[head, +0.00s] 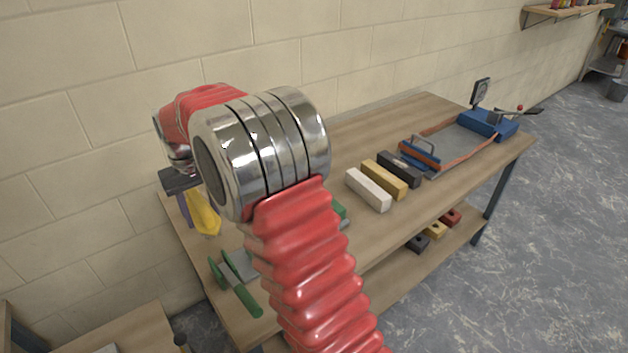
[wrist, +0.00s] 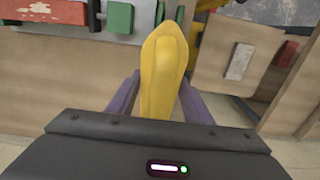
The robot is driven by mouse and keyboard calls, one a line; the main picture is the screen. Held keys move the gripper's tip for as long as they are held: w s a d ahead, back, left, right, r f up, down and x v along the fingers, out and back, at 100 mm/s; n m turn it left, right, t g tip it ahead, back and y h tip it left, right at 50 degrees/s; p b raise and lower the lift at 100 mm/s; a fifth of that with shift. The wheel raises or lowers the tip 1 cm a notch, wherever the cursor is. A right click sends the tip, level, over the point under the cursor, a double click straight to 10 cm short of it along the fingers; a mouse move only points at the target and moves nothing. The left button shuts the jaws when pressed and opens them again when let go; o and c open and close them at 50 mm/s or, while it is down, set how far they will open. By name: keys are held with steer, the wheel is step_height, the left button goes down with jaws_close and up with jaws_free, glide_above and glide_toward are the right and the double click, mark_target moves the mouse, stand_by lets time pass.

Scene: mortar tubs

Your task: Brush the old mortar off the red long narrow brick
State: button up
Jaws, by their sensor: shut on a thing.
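The red brick (wrist: 45,10) lies at the top left of the wrist view, cut by the frame edge. Whitish patches of mortar show on its upper face. In the head view I cannot make it out; my arm covers part of the bench. My gripper (wrist: 157,78) has purple fingers shut on a yellow tapered tool (wrist: 163,70), which points away from the wrist. The tool also shows below the wrist in the head view (head: 204,215), near the bench's left end. It is apart from the red brick. I see no bristles on it.
A green block (wrist: 121,17) is right of the red brick. White (head: 368,189), tan (head: 384,178) and black (head: 400,168) bricks stand mid-bench. A metal tray (head: 455,148) and blue device (head: 488,125) fill the far end.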

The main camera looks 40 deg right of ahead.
steer(key=s+d+m, duration=0.4)
steer(key=d+m, duration=0.5)
steer(key=d, duration=0.6)
steer(key=s+d+m, duration=0.4)
steer(key=d+m, duration=0.5)
steer(key=d, duration=0.6)
steer(key=shift+r, duration=0.4)
steer(key=shift+s, duration=0.1)
